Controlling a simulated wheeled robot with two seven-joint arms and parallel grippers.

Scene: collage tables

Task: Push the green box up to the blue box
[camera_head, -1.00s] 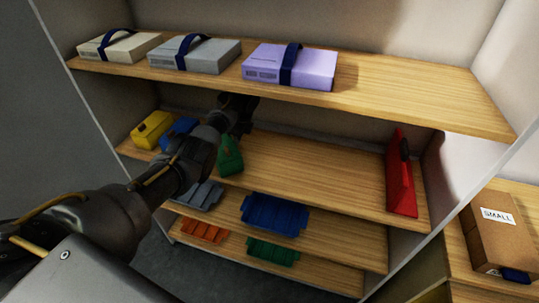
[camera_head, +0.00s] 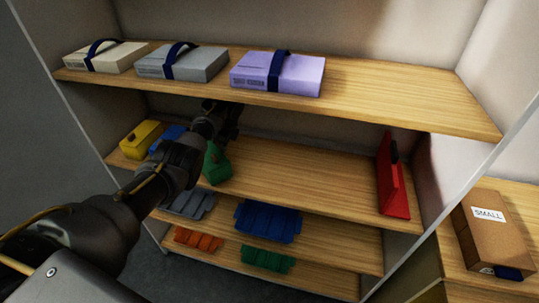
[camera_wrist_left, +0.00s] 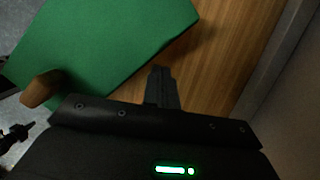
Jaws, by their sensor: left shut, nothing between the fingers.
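The green box (camera_head: 215,164) stands on the middle shelf, partly hidden by my left arm. It also fills the upper left of the left wrist view (camera_wrist_left: 105,40). The blue box (camera_head: 168,139) stands to its left on the same shelf, partly behind my arm, so I cannot see the gap between them. My left gripper (camera_head: 222,110) is shut and empty, behind and beside the green box. In the left wrist view its shut fingers (camera_wrist_left: 162,88) point along the bare shelf just right of the green box; I cannot tell whether they touch. My right gripper is not in view.
A yellow box (camera_head: 141,138) stands left of the blue one. A red box (camera_head: 391,180) stands far right on the middle shelf (camera_head: 305,175), with bare wood between. The upper shelf (camera_head: 400,105) overhangs, holding cream, grey and purple boxes. Bins sit on lower shelves.

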